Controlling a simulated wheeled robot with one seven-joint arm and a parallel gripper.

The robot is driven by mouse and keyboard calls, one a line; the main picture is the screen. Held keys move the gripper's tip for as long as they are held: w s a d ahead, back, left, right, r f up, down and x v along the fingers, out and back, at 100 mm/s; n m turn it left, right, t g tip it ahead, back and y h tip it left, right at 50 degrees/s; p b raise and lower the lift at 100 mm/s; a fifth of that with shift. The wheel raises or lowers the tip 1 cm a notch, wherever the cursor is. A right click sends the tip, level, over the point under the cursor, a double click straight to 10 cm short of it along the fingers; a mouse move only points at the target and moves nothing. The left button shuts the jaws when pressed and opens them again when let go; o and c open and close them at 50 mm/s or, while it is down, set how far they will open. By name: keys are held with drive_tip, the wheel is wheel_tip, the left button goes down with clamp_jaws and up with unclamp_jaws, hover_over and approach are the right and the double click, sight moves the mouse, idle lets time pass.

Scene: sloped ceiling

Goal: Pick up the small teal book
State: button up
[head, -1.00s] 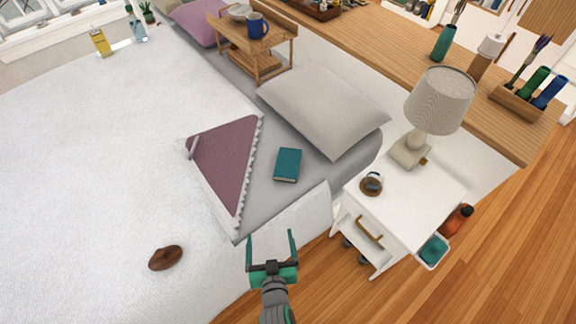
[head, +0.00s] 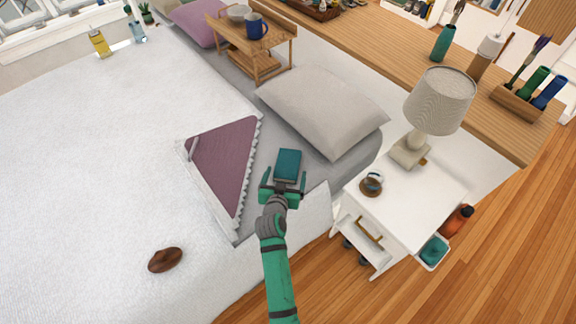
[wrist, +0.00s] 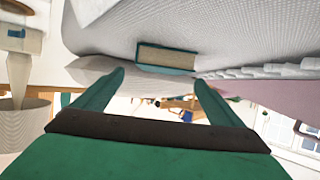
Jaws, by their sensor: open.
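The small teal book (head: 288,164) lies flat on the grey sheet of the bed, beside the folded purple blanket corner. In the wrist view the book (wrist: 166,57) shows its page edge and teal covers, beyond and between the fingertips. My gripper (head: 284,178) is open, its fingers to either side of the book's near end in the head view. In the wrist view my gripper (wrist: 160,76) has nothing between its fingers close to the palm. I cannot tell whether the fingers touch the book.
A grey pillow (head: 325,110) lies behind the book. The purple blanket corner (head: 224,160) is to its left. A white nightstand (head: 415,205) with a lamp (head: 440,100) and a cup (head: 371,183) stands to the right. A brown oval object (head: 165,260) lies on the white bedspread.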

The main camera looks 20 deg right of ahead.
sight(287, 165)
drive_tip(key=shift+x, duration=3.15)
drive_tip(key=shift+w+a, duration=0.15)
drive_tip(key=shift+a, duration=0.05)
drive_tip(key=c, duration=1.3)
